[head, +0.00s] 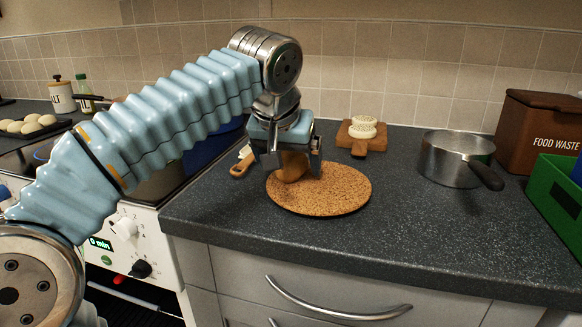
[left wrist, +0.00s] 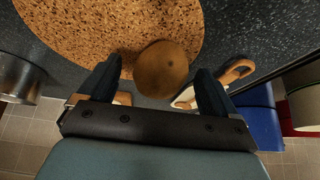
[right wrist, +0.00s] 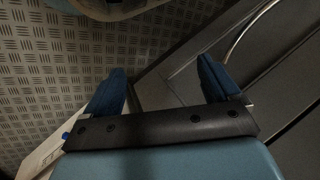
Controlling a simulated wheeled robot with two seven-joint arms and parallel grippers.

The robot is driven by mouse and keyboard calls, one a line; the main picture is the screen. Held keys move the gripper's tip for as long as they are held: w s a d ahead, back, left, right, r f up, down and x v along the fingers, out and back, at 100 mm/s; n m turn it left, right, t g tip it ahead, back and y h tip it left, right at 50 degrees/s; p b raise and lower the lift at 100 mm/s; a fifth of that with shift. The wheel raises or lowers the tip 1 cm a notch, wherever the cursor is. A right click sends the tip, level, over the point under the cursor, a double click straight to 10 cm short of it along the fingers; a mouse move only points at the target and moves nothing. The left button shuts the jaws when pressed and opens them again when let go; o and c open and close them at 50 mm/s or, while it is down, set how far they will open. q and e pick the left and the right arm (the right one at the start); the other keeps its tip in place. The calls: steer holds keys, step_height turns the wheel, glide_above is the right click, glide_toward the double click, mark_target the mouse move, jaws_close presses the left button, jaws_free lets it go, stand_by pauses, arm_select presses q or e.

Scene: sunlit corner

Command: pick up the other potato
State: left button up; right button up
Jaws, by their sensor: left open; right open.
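One brown potato (head: 292,168) is on the round cork mat (head: 340,190) near its back left edge. My left gripper (head: 290,160) is over it, pointing down, its open fingers on either side. In the left wrist view the potato (left wrist: 161,68) lies between the fingertips of the left gripper (left wrist: 158,68), with a gap showing on each side. The cork mat (left wrist: 100,25) lies beyond it. My right gripper (right wrist: 160,85) shows only in its own wrist view, open and empty, above the floor beside the drawer fronts. I see no second potato.
A wooden-handled tool (head: 240,168) lies just left of the mat; its handle (left wrist: 238,70) is close to one left finger. Behind are a small board (head: 376,143) with pale discs, a steel pan (head: 448,160), a food waste box (head: 535,130) and a green crate (head: 553,205). The front counter is clear.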

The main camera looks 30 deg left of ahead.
arm_select(q)
steer(key=shift+w+f, duration=0.25)
steer(key=shift+f, duration=0.2)
steer(key=shift+c, duration=0.2)
steer(key=c, duration=1.2)
steer(key=shift+r, duration=0.15)
